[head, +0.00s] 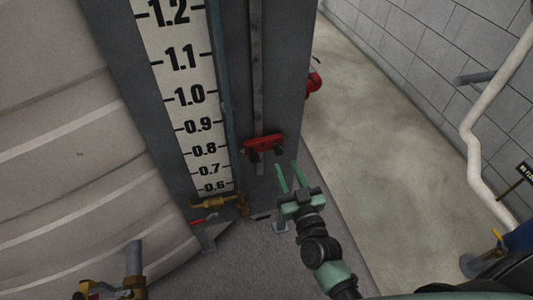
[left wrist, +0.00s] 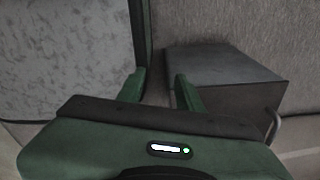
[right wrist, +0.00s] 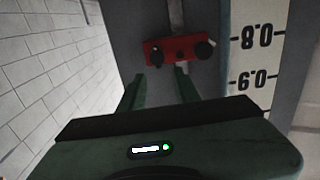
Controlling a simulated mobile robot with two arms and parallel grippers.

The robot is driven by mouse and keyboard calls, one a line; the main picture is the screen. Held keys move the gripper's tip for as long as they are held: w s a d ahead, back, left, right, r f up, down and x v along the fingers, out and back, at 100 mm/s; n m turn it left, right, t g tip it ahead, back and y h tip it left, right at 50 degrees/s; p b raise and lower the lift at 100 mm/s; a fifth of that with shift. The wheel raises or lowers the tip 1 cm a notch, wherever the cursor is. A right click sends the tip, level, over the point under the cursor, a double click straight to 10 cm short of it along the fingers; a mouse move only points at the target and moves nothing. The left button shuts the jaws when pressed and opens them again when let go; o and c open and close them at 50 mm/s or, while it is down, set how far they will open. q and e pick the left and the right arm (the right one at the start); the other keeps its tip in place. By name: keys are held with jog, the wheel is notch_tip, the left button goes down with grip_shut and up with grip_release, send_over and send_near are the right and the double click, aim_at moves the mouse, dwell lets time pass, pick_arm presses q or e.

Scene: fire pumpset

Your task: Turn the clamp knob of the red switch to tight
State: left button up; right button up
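The red switch (head: 263,143) is mounted on a grey post, with dark knobs along its lower edge. In the right wrist view, which is upside down, the red switch (right wrist: 180,42) lies just beyond my fingertips. My left gripper (left wrist: 159,75) is open and empty, seen only in the left wrist view.
A white level scale (head: 188,100) stands left of the post beside a large ribbed tank (head: 70,150). A brass valve (head: 220,202) sits at the scale's foot. A grey box (left wrist: 220,80) is ahead of my left gripper. Open floor (head: 390,130) lies to the right.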

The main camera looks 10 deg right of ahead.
aim_at(280, 150)
jog(key=w, duration=0.7)
jog(key=shift+w+f, duration=0.15)
grip_shut()
